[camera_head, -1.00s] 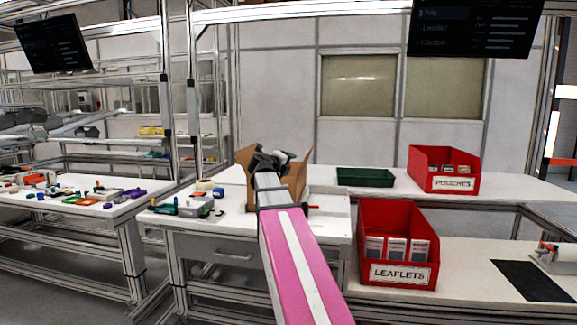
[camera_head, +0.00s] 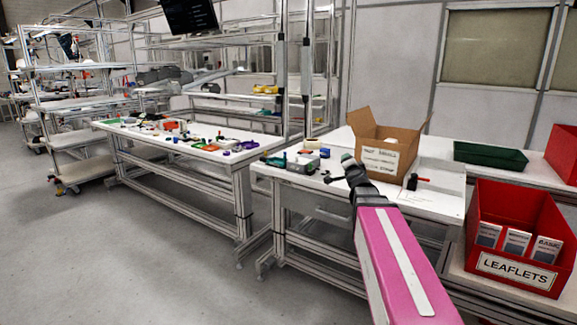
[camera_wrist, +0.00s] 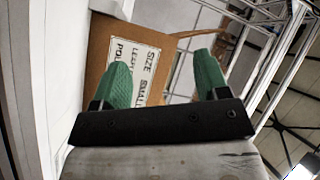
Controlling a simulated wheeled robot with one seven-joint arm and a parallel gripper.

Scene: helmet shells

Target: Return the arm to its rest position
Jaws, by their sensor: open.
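My gripper (camera_head: 350,170) is at the end of my pink arm, in front of the left side of an open cardboard box (camera_head: 378,158) on the white workbench. In the wrist view its two green fingers (camera_wrist: 163,85) are spread apart with nothing between them. The box's printed front label (camera_wrist: 140,68) shows behind the fingers, tilted in that view. The box flaps stand open, and the inside of the box is mostly hidden. I cannot tell the exact gap between the fingers and the box.
A red LEAFLETS bin (camera_head: 515,235) with several small boxes stands at the right. A dark green tray (camera_head: 490,157) lies behind it. Tools and parts (camera_head: 295,162) lie left of the box. A second table (camera_head: 215,150) with small items stands further left. Grey floor is free at lower left.

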